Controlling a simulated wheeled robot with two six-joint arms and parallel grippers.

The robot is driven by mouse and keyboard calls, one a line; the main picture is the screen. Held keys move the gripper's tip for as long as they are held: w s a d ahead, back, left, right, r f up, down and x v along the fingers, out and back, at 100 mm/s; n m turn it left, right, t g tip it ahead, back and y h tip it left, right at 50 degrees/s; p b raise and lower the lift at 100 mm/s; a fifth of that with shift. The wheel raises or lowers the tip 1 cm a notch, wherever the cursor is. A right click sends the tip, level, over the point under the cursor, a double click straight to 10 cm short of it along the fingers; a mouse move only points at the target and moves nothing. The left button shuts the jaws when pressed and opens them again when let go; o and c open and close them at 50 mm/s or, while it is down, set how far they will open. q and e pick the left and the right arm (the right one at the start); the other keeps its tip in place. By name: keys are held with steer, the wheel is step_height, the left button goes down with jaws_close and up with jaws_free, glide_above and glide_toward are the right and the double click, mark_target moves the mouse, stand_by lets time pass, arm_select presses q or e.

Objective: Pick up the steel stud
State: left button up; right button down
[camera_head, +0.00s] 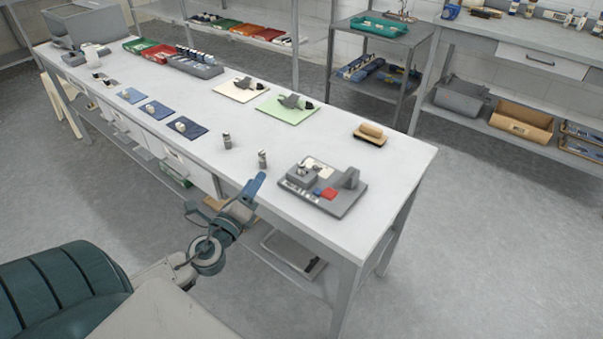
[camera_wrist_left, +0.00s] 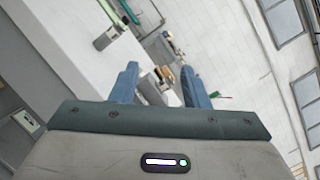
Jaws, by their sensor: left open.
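Two small grey metal cylinders stand upright near the front edge of the white bench: one (camera_head: 227,141) farther left and one (camera_head: 262,159) closer to my left gripper (camera_head: 256,184). I cannot tell which is the steel stud. My left gripper comes in over the bench's front edge, just short of the closer cylinder. In the left wrist view its two blue fingers (camera_wrist_left: 160,76) are spread apart. A small grey and beige piece (camera_wrist_left: 163,74) shows between them, apparently beyond the tips. A grey cylinder (camera_wrist_left: 106,38) shows left of the fingers. My right gripper is out of view.
A grey fixture (camera_head: 340,205) with a red block stands right of the cylinders. A wooden-handled brush (camera_head: 370,132), a green mat (camera_head: 285,110) and blue pads (camera_head: 184,128) lie on the white bench (camera_head: 400,165). The bench around the cylinders is clear.

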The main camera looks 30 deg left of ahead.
mark_target(301, 164)
arm_select(q)
steer(key=w+m+h, duration=0.1)
steer(key=m+h, duration=0.1)
steer(key=m, duration=0.3)
steer(key=w+d+f+m+g+h, duration=0.1)
steer(key=m+h, duration=0.2)
steer(key=m, duration=0.2)
steer(key=w+d+f+m+g+h, duration=0.1)
steer(key=m+h, duration=0.2)
steer(key=m, duration=0.2)
steer(key=shift+d, duration=0.15)
steer(key=shift+w+d, duration=0.1)
steer(key=shift+w, duration=0.3)
steer(key=p+x, duration=0.1)
steer(key=x, duration=0.3)
steer(key=shift+w+d, duration=0.1)
steer(key=shift+w, duration=0.1)
steer(key=x, duration=0.5)
steer(key=shift+r, duration=0.35)
steer(key=shift+w, duration=0.25)
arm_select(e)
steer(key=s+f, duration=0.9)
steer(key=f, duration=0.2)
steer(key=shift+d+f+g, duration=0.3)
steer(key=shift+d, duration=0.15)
arm_select(q)
jaws_close()
